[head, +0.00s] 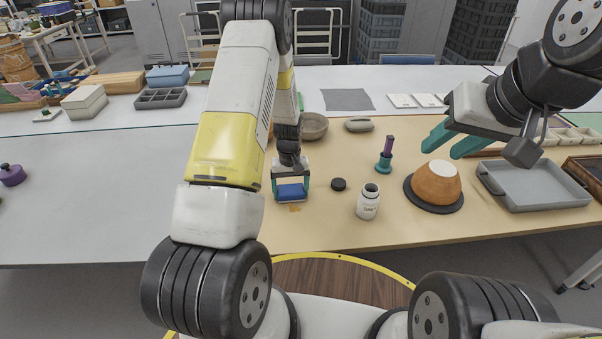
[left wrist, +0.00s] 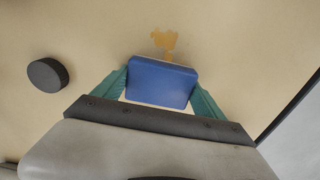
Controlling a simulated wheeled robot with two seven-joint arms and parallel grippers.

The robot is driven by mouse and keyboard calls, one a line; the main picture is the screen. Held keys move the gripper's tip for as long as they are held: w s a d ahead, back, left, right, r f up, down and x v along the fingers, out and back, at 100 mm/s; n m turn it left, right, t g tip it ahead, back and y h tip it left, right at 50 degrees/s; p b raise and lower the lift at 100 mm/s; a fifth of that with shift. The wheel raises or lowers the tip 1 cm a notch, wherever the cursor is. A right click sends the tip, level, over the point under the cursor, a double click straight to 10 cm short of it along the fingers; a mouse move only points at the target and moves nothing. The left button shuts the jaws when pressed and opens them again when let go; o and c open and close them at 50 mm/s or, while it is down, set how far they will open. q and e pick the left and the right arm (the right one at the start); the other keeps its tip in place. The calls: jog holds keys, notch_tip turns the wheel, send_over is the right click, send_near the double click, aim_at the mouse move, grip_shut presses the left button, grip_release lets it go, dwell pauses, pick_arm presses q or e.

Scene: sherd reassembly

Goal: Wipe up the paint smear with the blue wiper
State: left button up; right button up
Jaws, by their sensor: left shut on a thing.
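The blue wiper (head: 291,192) is a blue block held between the teal fingers of my left gripper (head: 290,184), low over the tan board. In the left wrist view the wiper (left wrist: 160,82) sits between both fingers of the left gripper (left wrist: 162,92). The paint smear (left wrist: 165,41) is an orange-tan patch just beyond the wiper's edge, partly beside it. In the head view the smear (head: 295,208) shows at the wiper's near edge. I cannot tell whether the wiper touches the board. My right gripper (head: 446,147) is open, with its teal fingers apart near the orange bowl.
An orange upturned bowl (head: 436,184) rests on a dark disc. A white jar (head: 368,201), a black lid (head: 339,184) and a teal-and-purple tool (head: 385,156) stand right of the wiper. A grey tray (head: 540,186) lies at the right. A stone-coloured bowl (head: 313,127) is behind.

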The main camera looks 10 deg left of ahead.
aim_at(291, 190)
pick_arm(q)
notch_tip(291, 190, up, 2)
jog(key=shift+r, duration=2.85)
jog(key=shift+s, duration=0.15)
